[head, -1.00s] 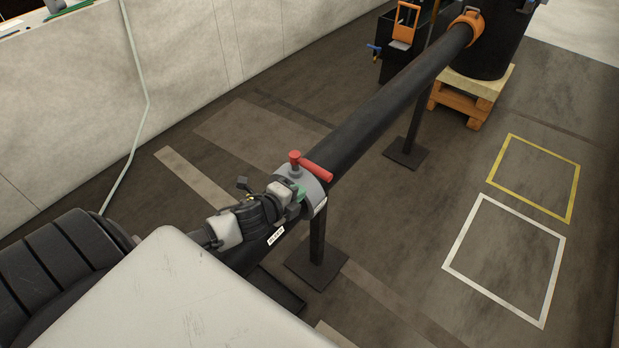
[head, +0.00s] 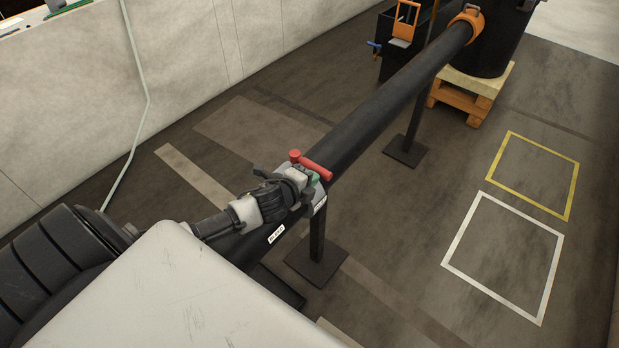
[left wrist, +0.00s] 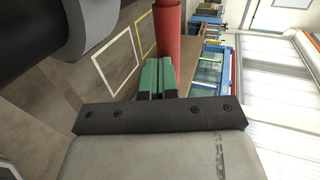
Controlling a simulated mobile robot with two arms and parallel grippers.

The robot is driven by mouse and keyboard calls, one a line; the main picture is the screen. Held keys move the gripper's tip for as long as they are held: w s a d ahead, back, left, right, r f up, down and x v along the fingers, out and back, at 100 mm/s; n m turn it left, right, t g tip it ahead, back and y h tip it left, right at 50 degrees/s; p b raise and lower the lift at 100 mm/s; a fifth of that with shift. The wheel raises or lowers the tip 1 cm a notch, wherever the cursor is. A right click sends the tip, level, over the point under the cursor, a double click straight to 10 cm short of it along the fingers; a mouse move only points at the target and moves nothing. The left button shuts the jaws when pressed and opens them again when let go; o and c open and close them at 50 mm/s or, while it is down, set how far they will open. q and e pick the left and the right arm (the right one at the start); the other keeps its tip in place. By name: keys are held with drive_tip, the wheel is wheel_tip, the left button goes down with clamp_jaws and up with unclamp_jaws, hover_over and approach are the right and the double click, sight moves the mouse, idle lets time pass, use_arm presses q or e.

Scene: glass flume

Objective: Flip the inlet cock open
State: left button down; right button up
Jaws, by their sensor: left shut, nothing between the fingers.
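The inlet cock shows as a red bar handle (head: 316,167) with a round red knob at its left end, on a grey collar (head: 321,197) around the black pipe. My right gripper is not in view.
The black pipe (head: 385,107) runs up to a dark tank (head: 492,45) on a wooden pallet (head: 463,100). A pipe stand (head: 317,245) is below the collar. Floor at the right is clear, with yellow and white outlines. A pale wall (head: 60,120) is at the left.

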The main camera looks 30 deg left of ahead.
sight(323, 175)
use_arm(q)
drive_tip(key=shift+w+d+n+y, duration=0.2)
drive_tip(key=shift+w+n+y, duration=0.1)
drive_tip(key=shift+y, duration=0.1)
drive_tip(key=w+n+y+b, duration=0.1)
drive_tip(key=w+n+y, duration=0.1)
drive_tip(key=w+d+n+g+y+b, duration=0.1)
drive_tip(key=n+y+b, duration=0.1)
drive_tip(key=y, duration=0.1)
drive_tip(key=shift+w+f+n, duration=0.15)
drive_tip(key=shift+w+n, duration=0.2)
drive_tip(key=shift+n, duration=0.05)
drive_tip(key=shift+w+a+r+n+g+y+b, duration=0.1)
drive_tip(key=shift+w+a+n+g+y+b, duration=0.75)
drive_tip(key=shift+w+n+g+y+b, duration=0.9)
drive_tip(key=shift+w+a+r+n+g+y+b, duration=0.1)
drive_tip(key=shift+w+a+n+g+y+b, duration=0.9)
drive_tip(key=shift+n+g+b, duration=1.25)
drive_tip(key=shift+w+a+n+g+y+b, duration=0.75)
drive_tip(key=shift+w+n+g+y+b, duration=0.75)
drive_tip(key=shift+b, duration=0.95)
drive_tip(key=shift+s, duration=0.1)
